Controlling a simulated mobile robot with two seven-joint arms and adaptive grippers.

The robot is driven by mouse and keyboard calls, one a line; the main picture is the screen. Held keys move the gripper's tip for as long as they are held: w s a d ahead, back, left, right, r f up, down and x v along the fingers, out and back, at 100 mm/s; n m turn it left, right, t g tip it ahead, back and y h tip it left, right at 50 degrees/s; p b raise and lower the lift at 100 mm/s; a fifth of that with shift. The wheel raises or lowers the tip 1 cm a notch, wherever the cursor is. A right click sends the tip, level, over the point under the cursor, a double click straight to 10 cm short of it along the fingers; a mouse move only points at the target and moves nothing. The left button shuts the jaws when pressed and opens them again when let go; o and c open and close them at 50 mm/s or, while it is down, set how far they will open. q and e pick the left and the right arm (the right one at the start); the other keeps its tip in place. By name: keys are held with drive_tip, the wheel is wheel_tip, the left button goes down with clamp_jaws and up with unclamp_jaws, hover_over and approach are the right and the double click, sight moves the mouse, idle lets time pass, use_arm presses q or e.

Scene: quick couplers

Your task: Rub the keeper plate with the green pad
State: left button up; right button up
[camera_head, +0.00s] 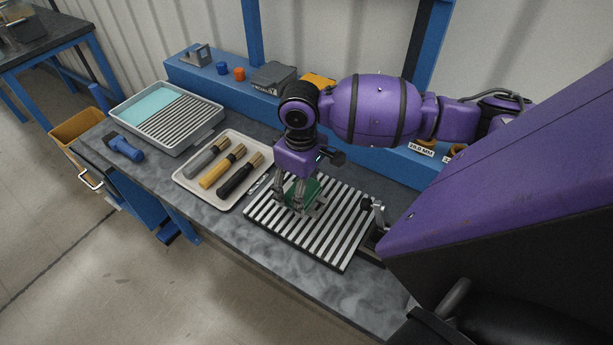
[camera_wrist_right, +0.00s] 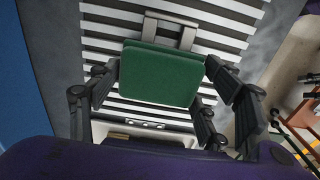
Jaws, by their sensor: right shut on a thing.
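The green pad (camera_head: 311,187) is held by my right gripper (camera_head: 299,207), whose fingers are shut on it. In the right wrist view the pad (camera_wrist_right: 160,75) fills the space between the fingers (camera_wrist_right: 163,90). A grey metal piece, apparently the keeper plate (camera_wrist_right: 190,38), shows beyond the pad's edge on a black-and-white slatted rack (camera_head: 335,241). In the head view the grey piece (camera_head: 318,210) is beside the fingertips, partly hidden by the gripper. The pad overlaps it in the wrist view; I cannot tell whether they touch. My left gripper is not in view.
A pale tray (camera_head: 225,196) with three brushes lies left of the rack. Further left are a bin with cyan liquid and a slatted part (camera_head: 205,138), and a blue tool (camera_head: 127,149). A metal fixture (camera_head: 374,215) stands at the rack's right end.

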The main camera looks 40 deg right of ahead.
drive_tip(key=shift+w+a+f, duration=0.15)
drive_tip(key=shift+w+a, duration=0.15)
drive_tip(key=shift+w, duration=0.35)
drive_tip(key=shift+w+r+p, duration=0.1)
drive_tip(key=shift+r+p, duration=0.2)
drive_tip(key=shift+r, duration=2.75)
